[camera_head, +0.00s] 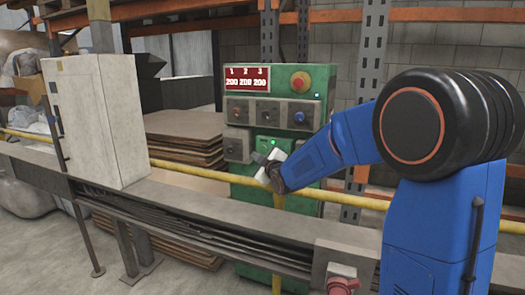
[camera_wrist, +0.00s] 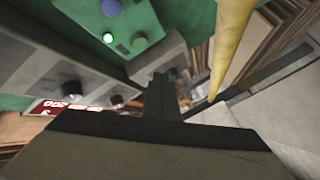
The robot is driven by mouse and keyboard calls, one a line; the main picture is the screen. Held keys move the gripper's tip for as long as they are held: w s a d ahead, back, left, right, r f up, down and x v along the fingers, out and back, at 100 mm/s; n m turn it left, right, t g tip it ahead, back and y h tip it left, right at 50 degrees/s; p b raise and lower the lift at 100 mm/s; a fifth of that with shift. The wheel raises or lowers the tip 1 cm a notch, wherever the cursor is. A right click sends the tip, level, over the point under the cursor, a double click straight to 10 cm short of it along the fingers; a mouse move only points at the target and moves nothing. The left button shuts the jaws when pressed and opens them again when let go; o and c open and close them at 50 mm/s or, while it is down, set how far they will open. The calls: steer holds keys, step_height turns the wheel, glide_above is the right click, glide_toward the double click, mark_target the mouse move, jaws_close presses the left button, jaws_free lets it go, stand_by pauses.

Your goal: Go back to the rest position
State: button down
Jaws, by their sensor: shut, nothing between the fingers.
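My blue arm reaches from the right in the head view, and my gripper (camera_head: 258,158) is at its far end, in front of the green control panel (camera_head: 298,80). In the wrist view my gripper (camera_wrist: 163,80) shows as dark fingers held together, shut and empty. The green panel (camera_wrist: 165,18) fills the top of the wrist view, with a lit green button (camera_wrist: 108,38) and a blue knob. I cannot tell from these views whether the fingertips touch the panel.
A yellow pipe (camera_head: 190,168) runs across in front of the panel, close to my gripper. A long grey metal rail (camera_head: 190,205) lies nearer. A white cabinet (camera_head: 97,120) stands at left. A red button (camera_head: 340,286) sits on a box at the bottom. Stacked sheets (camera_head: 185,135) lie behind.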

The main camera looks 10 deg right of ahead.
steer(key=s+d+f+m+g+h, duration=0.1)
steer(key=s+f+m+g, duration=0.3)
steer(key=s, duration=1.3)
steer(key=s+d+f+m+g+h, duration=0.1)
steer(key=s+d+f+m+g, duration=0.3)
steer(key=s, duration=1.4)
steer(key=s+d+f+m+g+h, duration=0.1)
steer(key=s+d+f+m+g, duration=0.1)
steer(key=s, duration=1.6)
step_height(320, 180, down, 2)
steer(key=shift+s+d+f+m+g, duration=0.15)
steer(key=shift+d+m+g, duration=0.2)
steer(key=shift+m+g, duration=0.65)
